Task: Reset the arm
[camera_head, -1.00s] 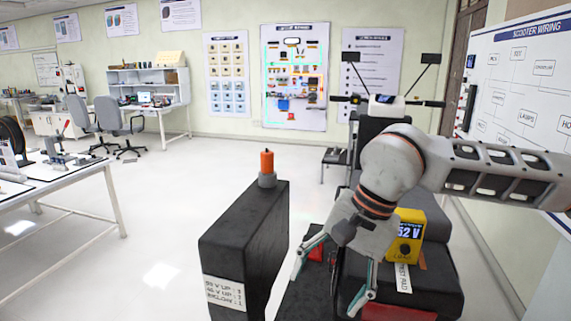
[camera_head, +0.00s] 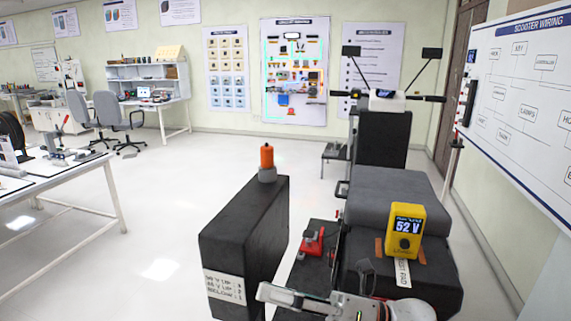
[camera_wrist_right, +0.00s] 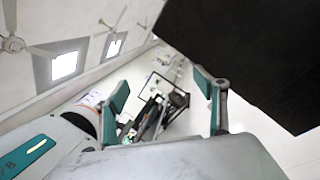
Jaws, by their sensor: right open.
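My right arm reaches in low at the bottom of the head view, and its gripper (camera_head: 268,293) points left in front of the black scooter. In the right wrist view the same gripper (camera_wrist_right: 163,92) has its two teal-padded fingers spread apart, with nothing between them. Its wrist is partly cut off by the bottom edge of the head view. My left gripper is not in view.
A tall black box (camera_head: 240,225) with an orange-topped post (camera_head: 267,160) stands left of the scooter. A yellow meter reading 52 V (camera_head: 404,232) stands on the scooter's seat, near a red part (camera_head: 312,241). White benches stand at left; open floor lies between.

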